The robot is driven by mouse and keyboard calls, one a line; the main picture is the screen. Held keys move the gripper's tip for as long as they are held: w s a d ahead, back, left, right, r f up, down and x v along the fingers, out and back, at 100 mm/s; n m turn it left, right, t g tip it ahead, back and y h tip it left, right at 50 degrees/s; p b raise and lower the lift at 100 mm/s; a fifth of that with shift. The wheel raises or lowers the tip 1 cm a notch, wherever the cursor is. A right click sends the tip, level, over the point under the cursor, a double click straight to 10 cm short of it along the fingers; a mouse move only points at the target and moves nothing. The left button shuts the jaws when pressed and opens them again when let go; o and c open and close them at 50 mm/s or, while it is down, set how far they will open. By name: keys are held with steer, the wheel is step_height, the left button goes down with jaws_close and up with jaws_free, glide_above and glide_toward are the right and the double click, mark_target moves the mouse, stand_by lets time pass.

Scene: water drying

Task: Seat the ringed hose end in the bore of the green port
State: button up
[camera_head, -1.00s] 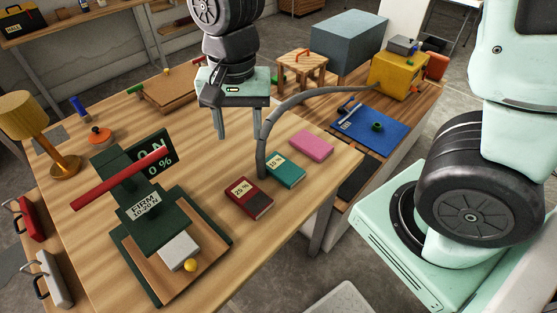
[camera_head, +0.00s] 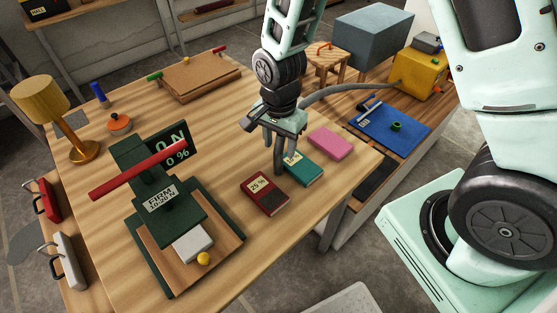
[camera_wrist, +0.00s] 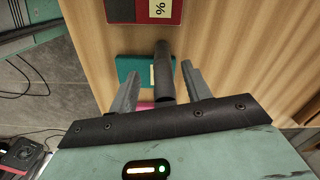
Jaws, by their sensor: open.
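The grey hose (camera_head: 345,89) runs left from the yellow box to my gripper (camera_head: 284,165). In the wrist view its dark end length (camera_wrist: 163,75) stands between the two fingers of my gripper (camera_wrist: 161,69). The fingers are open, with a gap visible on each side of the hose. The hose's ring cannot be made out. A small green ring-shaped piece (camera_head: 397,126), which looks like the green port, is on the blue mat (camera_head: 377,124) at the right, apart from the hose end. Its bore is too small to see clearly.
Below my gripper lie a teal block (camera_head: 305,172), a dark red block (camera_head: 264,194) and a pink block (camera_head: 330,143). The yellow box (camera_head: 418,74) and a wooden stool (camera_head: 328,66) stand behind. A green press (camera_head: 150,180) with a red bar is at the left.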

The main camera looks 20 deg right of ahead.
mark_target(279, 151)
steer(key=shift+w+f+p, duration=0.15)
steer(key=shift+f+p, duration=0.5)
steer(key=shift+f, duration=2.25)
jaws_close()
